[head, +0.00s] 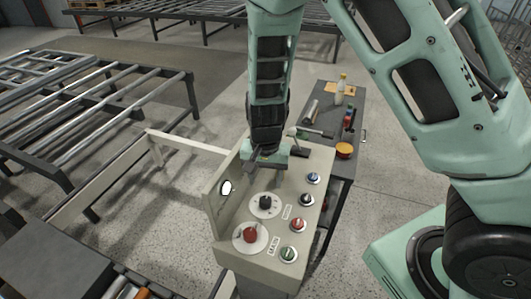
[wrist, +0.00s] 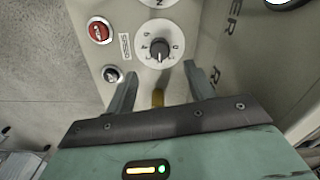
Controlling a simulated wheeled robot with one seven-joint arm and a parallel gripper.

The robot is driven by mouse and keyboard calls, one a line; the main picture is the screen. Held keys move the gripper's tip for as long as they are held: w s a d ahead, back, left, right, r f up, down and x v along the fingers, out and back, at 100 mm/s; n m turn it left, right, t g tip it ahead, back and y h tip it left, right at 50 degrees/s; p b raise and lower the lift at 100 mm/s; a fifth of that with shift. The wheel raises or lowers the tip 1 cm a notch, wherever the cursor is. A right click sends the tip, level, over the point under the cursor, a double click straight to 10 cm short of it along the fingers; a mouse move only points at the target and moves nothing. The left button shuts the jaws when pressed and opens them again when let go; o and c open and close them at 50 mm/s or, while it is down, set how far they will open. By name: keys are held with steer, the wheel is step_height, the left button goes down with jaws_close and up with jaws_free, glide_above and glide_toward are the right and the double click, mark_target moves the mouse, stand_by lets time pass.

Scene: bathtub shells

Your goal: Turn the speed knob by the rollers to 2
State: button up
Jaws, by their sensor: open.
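The speed knob is a black knob on a round white dial, on the beige control panel (head: 228,200). It shows in the head view (head: 265,202) and, near the top middle, in the wrist view (wrist: 160,49). A small label sits beside the dial. Its figures are small, and I cannot tell which one it points at. My gripper (head: 265,168) is open over the far part of the panel, apart from the knob. In the wrist view its two fingers (wrist: 160,82) stand below the dial with a yellowish piece between them, which I cannot identify.
A red knob (head: 250,235) on a second dial is nearer in the head view. A dark cart (head: 345,105) with a bottle stands behind; roller conveyors (head: 90,85) are left.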

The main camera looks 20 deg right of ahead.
step_height(320, 180, up, 9)
steer(key=shift+r, duration=0.15)
stand_by(0.5)
